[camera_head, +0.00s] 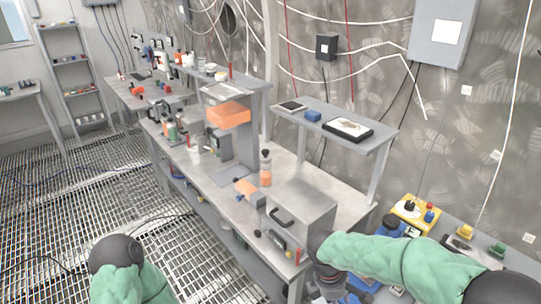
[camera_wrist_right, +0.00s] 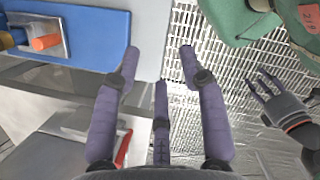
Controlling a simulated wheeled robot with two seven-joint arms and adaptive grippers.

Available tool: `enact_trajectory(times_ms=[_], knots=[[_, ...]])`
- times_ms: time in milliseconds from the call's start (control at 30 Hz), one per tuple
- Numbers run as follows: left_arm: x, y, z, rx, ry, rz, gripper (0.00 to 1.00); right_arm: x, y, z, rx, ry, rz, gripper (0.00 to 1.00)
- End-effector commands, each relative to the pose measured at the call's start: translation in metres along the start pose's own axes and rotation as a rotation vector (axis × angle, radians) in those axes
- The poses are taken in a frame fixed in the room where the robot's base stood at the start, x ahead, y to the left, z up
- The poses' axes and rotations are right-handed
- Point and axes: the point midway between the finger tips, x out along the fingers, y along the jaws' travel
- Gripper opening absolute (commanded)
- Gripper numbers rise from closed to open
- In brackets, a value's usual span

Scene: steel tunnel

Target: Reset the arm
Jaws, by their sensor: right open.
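My right arm (camera_head: 410,262), in a green sleeve, reaches in from the lower right of the head view. Its dark wrist is beside the right end of the grey box on the bench. In the right wrist view my right gripper (camera_wrist_right: 160,62) has its purple-grey fingers spread, with nothing between them. My left arm (camera_head: 125,282) shows at the bottom left of the head view, over the grated floor; its gripper is out of that view. In the right wrist view my left gripper (camera_wrist_right: 268,88) is at the right, fingers apart and empty, above the grating.
The grey box (camera_head: 300,215) with a dark handle stands on the long bench (camera_head: 345,212). An orange-banded bottle (camera_head: 265,170) stands behind it. A raised shelf (camera_head: 355,118) holds a tablet. A yellow box (camera_head: 417,213) is beyond my right arm.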

Motion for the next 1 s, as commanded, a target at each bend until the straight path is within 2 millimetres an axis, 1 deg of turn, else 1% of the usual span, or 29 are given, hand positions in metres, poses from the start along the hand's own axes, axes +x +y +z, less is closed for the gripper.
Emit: enact_trajectory(times_ms=[33,167,267,367,500,600,700,833,1000], knots=[[0.000,0.000,0.001,-0.001,-0.001,0.000,0.42,0.009,-0.003,-0.005,0.015,0.018,-0.016,0.42],[0.000,0.000,0.001,-0.001,-0.001,0.000,0.42,0.032,-0.009,-0.023,0.074,0.082,-0.052,0.42],[0.000,0.000,0.001,-0.001,-0.001,0.000,0.42,0.052,-0.016,-0.039,0.137,0.141,-0.089,0.42],[0.000,0.000,0.001,-0.001,-0.001,0.000,0.42,0.079,-0.027,-0.059,0.234,0.214,-0.145,0.42],[0.000,0.000,0.001,-0.001,-0.001,0.000,0.42,0.120,-0.047,-0.090,0.439,0.327,-0.242,0.42],[0.000,0.000,0.001,-0.001,-0.001,0.000,0.42,0.146,-0.061,-0.109,0.608,0.393,-0.310,0.42],[0.000,0.000,0.001,-0.001,-0.001,0.000,0.42,0.170,-0.074,-0.123,0.793,0.443,-0.372,0.42],[0.000,0.000,0.001,-0.001,-0.001,0.000,0.42,0.199,-0.091,-0.135,1.046,0.481,-0.440,0.42],[0.000,0.000,0.001,-0.001,-0.001,0.000,0.42,0.230,-0.110,-0.137,1.339,0.489,-0.490,0.42]])
